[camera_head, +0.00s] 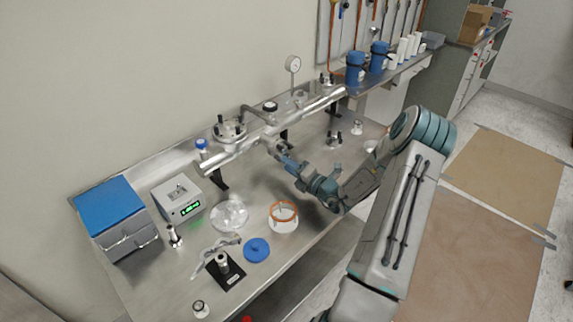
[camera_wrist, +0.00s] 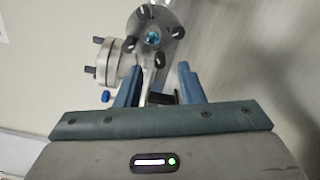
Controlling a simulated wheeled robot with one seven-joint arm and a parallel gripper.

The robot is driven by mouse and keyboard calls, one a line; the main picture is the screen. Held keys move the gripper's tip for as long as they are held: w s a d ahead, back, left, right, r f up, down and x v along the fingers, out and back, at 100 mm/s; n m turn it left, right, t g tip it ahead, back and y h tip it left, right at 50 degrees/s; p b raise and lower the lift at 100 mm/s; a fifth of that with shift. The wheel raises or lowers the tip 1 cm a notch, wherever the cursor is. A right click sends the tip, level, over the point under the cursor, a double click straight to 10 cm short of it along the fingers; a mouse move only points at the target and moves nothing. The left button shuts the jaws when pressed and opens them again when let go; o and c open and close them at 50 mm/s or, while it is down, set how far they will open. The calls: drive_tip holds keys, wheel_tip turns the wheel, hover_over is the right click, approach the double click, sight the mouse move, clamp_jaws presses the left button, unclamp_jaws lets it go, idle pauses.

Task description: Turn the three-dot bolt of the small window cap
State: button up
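My gripper (camera_head: 277,153) is at the front side of the long metal tube (camera_head: 240,146) on the bench. In the wrist view, my gripper (camera_wrist: 158,74) has its two blue fingers apart. A round metal flange (camera_wrist: 172,47) with dark bolts and a teal centre lies just beyond the fingertips. A smaller flange (camera_wrist: 102,61) with dark bolts sticks out to its left. A metal part and a dark cylinder (camera_wrist: 162,98) show between the fingers; I cannot tell whether they touch. I cannot make out dot marks, so the three-dot bolt and the small window cap are not certain.
A blue-lidded box (camera_head: 108,208), a device with a green display (camera_head: 178,202), an orange-ringed part (camera_head: 283,215) and a blue disc (camera_head: 256,249) stand at the front left. A gauge (camera_head: 293,64) rises behind the tube. A bolted fitting (camera_head: 333,140) lies to the right.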

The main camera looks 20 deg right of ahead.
drive_tip(key=b+v, duration=0.1)
drive_tip(key=v, duration=0.9)
drive_tip(key=shift+s+d, duration=0.2)
drive_tip(key=shift+s, duration=0.05)
drive_tip(key=shift+s+d, duration=0.15)
drive_tip(key=shift+s, duration=0.4)
